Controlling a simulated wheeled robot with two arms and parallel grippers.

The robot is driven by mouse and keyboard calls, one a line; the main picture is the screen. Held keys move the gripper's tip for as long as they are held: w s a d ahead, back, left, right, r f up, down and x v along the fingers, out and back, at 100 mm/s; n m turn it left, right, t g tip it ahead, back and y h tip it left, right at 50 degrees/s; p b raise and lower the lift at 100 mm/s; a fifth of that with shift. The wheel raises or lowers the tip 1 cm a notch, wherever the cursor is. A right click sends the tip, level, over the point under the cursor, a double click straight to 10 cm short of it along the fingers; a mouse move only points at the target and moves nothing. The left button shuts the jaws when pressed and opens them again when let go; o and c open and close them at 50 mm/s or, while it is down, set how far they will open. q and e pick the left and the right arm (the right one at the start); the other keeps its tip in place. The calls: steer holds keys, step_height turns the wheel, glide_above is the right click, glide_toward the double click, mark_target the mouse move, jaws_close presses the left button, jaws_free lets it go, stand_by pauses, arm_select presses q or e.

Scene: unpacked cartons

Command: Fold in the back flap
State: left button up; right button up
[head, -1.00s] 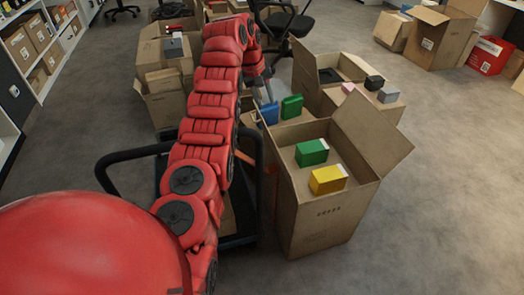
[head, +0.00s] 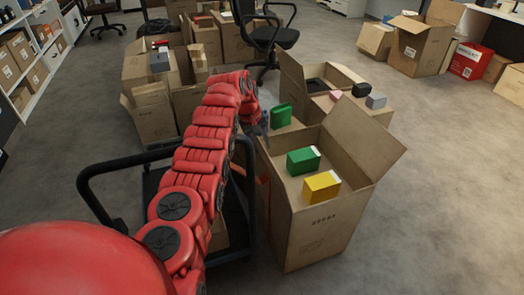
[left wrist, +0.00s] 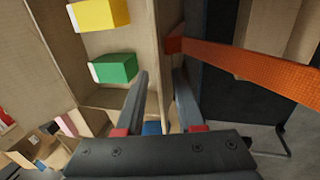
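The open carton (head: 312,225) stands right of the cart, with a green box (head: 303,160) and a yellow box (head: 321,186) inside. Its right flap (head: 364,137) stands up and leans outward. My left gripper (head: 264,128) is at the carton's far left corner, partly hidden by my arm. In the left wrist view its two fingers (left wrist: 160,75) are apart, with a strip of cardboard (left wrist: 168,35) showing between them. I cannot tell whether they touch it. The back flap is not clearly seen behind the gripper. My right gripper is not in view.
A black cart (head: 247,215) with a curved handle stands left of the carton. Behind it is another open carton (head: 292,80) with small boxes. A green block (head: 281,116) stands beyond the gripper.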

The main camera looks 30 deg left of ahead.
arm_select(q)
steer(key=shift+x, duration=0.8)
jaws_close()
stand_by(1.0)
